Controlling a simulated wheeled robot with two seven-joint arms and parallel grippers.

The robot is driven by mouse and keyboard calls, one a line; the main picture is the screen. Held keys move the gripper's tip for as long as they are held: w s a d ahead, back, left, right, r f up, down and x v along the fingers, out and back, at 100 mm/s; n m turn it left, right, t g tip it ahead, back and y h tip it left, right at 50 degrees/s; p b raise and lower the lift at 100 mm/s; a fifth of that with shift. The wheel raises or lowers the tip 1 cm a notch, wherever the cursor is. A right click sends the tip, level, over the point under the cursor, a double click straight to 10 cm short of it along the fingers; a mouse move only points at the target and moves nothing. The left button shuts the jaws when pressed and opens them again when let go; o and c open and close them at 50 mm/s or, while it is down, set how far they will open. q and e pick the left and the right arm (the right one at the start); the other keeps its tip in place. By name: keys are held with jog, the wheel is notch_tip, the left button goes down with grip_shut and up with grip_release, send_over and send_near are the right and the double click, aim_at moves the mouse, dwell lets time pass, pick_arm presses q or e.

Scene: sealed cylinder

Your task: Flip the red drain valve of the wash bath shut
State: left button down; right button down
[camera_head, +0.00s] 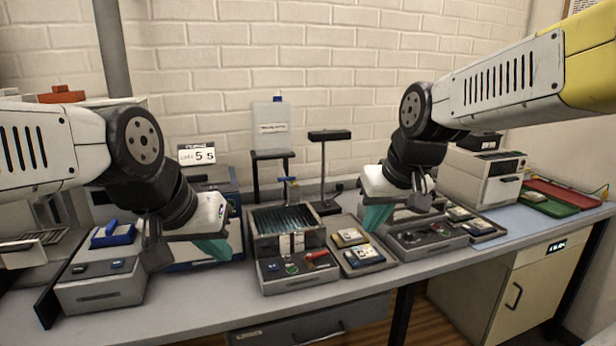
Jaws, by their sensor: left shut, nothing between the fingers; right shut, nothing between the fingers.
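The wash bath (288,216) stands in the middle of the bench as an open grey box with a ribbed interior. Its front panel carries the red drain valve (317,254), a short red lever that lies slightly slanted on the right of the panel. My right gripper (374,222) is shut and empty, right of the bath, above the trays. Neither gripper touches the valve.
A clear container (272,125) on a black stand is behind the bath, with a blue tap (288,181) below it. A black-topped post stand (328,136) rises behind right. A tray with small blocks (365,263) is close right of the bath. Bare bench lies in front.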

jog(key=c, duration=2.1)
grip_release()
jog(key=shift+m+t, duration=0.5)
jog(key=shift+m, duration=0.4)
jog(key=s, duration=0.2)
jog(key=s+d, duration=0.1)
jog(key=s, duration=0.5)
jog(key=shift+s+d+f, duration=0.1)
jog(key=shift+s+d, duration=0.1)
jog(key=shift+d, duration=0.15)
jog(key=o, duration=0.3)
jog(key=shift+s, duration=0.15)
jog(key=o, duration=1.1)
jog(key=shift+n+g, duration=0.3)
jog(key=shift+g, duration=0.4)
jog(key=w, duration=0.3)
jog(key=w+a+r, duration=0.1)
jog(key=w, duration=0.1)
jog(key=shift+o, duration=1.3)
jog(key=w+a+f+n+g, duration=0.1)
jog(key=w+a+g, duration=0.1)
jog(key=w, duration=0.6)
jog(key=shift+w+a, duration=0.3)
jog(key=shift+a, duration=0.15)
jog(key=n+g+h, duration=0.2)
jog(key=g, duration=0.1)
send_near(317, 253)
jog(key=shift+s, duration=0.25)
notch_tip(317, 253, down, 8)
